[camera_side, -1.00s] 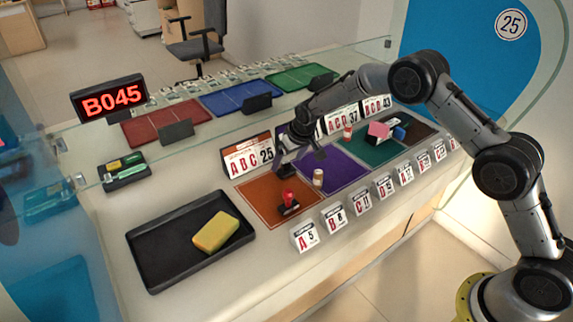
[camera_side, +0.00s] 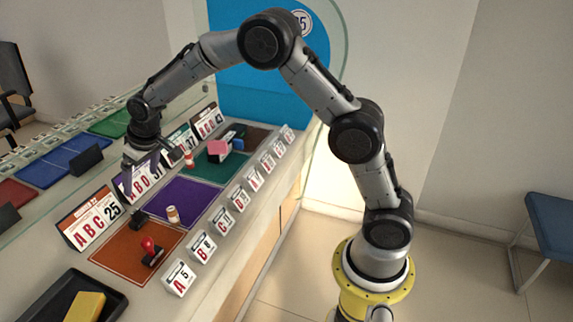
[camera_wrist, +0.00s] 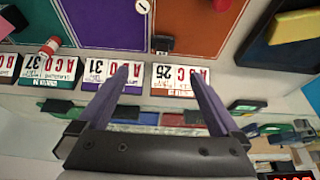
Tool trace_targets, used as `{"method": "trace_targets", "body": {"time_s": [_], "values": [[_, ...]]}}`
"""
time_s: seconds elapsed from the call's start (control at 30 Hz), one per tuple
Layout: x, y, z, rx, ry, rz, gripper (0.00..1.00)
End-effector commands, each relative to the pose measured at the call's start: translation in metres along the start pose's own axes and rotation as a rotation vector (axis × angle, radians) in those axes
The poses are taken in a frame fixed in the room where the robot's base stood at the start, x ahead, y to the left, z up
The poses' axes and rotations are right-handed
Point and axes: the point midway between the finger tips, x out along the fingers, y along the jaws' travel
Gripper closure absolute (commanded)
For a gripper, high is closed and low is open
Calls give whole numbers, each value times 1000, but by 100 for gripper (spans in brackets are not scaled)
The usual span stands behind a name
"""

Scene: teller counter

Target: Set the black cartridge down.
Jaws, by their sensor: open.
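The black cartridge (camera_side: 139,219) rests at the back corner of the orange mat (camera_side: 120,262), near the edge of the purple mat (camera_side: 190,203). It also shows in the wrist view (camera_wrist: 162,44), beyond the fingertips and close to the sign marked 25. My gripper (camera_side: 150,168) is raised above the back of the mats, apart from the cartridge. In the wrist view my gripper (camera_wrist: 157,72) has its two fingers spread with nothing held between them.
A red-handled stamp (camera_side: 150,250) and a small pale cylinder (camera_side: 172,214) stand near the cartridge. Upright signs (camera_side: 90,222) line the back of the mats; small number cards (camera_side: 180,278) line the front. A black tray (camera_side: 45,300) holds a yellow sponge (camera_side: 85,306).

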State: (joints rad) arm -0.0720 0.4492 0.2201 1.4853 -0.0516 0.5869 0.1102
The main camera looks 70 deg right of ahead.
Motion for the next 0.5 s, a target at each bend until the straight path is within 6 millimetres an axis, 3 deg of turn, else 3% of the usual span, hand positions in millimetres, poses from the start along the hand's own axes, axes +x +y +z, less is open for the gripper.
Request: {"method": "trace_targets", "body": {"time_s": [0.03,0.2,0.37,0.5], "values": [[-30,4,5,3,15,0,0],[-116,15,47,4,31,1,0],[-182,23,103,4,47,2,0],[-225,29,161,4,61,1,0]]}}
